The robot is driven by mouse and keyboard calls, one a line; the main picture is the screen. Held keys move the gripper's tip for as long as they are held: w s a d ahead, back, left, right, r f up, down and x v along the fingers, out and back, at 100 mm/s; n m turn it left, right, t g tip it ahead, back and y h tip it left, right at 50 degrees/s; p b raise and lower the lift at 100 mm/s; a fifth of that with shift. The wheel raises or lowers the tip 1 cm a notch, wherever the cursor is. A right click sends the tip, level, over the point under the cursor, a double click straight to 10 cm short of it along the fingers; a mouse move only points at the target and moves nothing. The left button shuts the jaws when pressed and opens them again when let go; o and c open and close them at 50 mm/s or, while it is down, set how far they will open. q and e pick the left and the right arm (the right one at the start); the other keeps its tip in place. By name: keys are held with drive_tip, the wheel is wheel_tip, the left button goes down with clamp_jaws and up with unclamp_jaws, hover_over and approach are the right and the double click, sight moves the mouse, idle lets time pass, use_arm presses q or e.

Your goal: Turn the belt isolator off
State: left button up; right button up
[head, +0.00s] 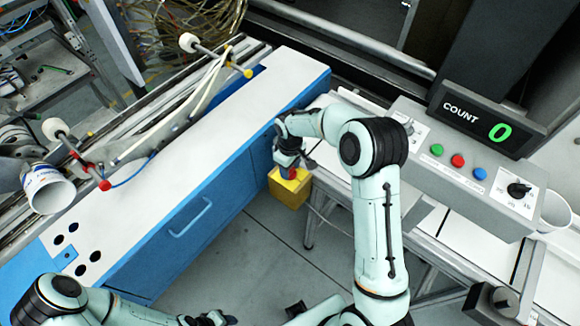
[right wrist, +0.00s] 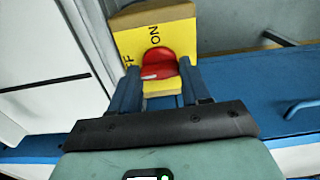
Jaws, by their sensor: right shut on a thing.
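The belt isolator is a yellow box (head: 288,194) below and beyond my right forearm in the head view. In the right wrist view its yellow face (right wrist: 181,36) carries a red handle (right wrist: 158,62). "ON" is printed above the handle, and part of "OFF" shows at its left, near a finger. My right gripper (head: 287,172) is shut on the red handle, with one blue finger on each side in the right wrist view (right wrist: 160,84). Which label the handle points to I cannot tell. My left gripper (head: 212,319) is at the bottom edge, partly cut off; its jaws are unclear.
A blue-sided machine with a white top (head: 215,130) stands left of the isolator. At right is a grey control panel (head: 455,150) with green, red and blue buttons and a counter (head: 485,118) reading 0. Grey floor (head: 270,250) is open in front.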

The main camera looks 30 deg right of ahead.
drive_tip(key=o, duration=1.1)
drive_tip(key=shift+c, duration=0.2)
wheel_tip(320, 180, up, 14)
drive_tip(key=shift+f+p, duration=0.25)
drive_tip(key=shift+p, duration=0.15)
drive_tip(key=shift+f, duration=0.1)
